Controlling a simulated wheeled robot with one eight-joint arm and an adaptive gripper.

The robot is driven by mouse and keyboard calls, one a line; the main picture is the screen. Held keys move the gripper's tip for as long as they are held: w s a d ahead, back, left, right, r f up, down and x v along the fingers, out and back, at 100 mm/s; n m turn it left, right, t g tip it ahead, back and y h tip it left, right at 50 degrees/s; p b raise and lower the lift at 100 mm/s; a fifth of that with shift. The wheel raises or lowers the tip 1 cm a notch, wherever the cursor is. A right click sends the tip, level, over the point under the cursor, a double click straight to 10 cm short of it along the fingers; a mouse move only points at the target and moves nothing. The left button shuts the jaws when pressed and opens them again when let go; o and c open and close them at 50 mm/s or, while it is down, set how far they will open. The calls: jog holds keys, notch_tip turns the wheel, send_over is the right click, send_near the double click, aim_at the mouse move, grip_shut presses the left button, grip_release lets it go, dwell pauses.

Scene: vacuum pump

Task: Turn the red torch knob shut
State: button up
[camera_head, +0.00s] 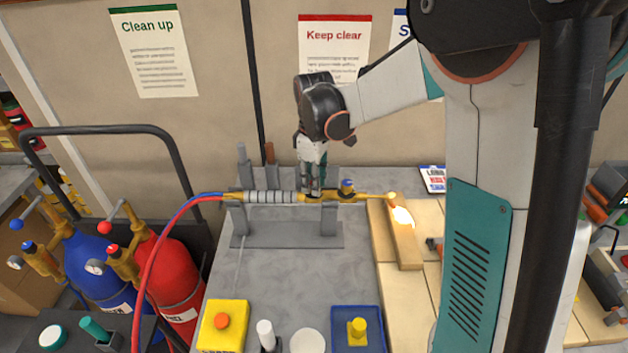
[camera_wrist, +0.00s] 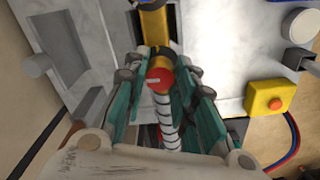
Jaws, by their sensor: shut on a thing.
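The torch (camera_head: 270,197) lies level on a grey stand (camera_head: 290,236), with a ribbed grey handle, brass body and blue knob (camera_head: 347,187). Its nozzle tip at the right glows. The red torch knob (camera_wrist: 159,79) shows in the wrist view, between my fingers. It is hidden behind the fingers in the head view. My gripper (camera_head: 312,188) points down onto the torch body, and it also shows in the wrist view (camera_wrist: 165,66). Its fingers are closed on the red knob from both sides. How far the knob is turned cannot be told.
A wooden block (camera_head: 405,245) under the nozzle bears a bright glowing spot. A yellow box with a red button (camera_head: 222,326) and a blue tray (camera_head: 357,312) stand at the bench front. Red and blue hoses run left to a red cylinder (camera_head: 170,275) and a blue cylinder (camera_head: 100,265).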

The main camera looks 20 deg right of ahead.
jog(key=m, duration=0.8)
jog(key=shift+m+b, duration=0.4)
jog(key=m, duration=0.4)
jog(key=shift+m, duration=1.9)
jog(key=o, duration=1.1)
jog(key=shift+r, duration=0.1)
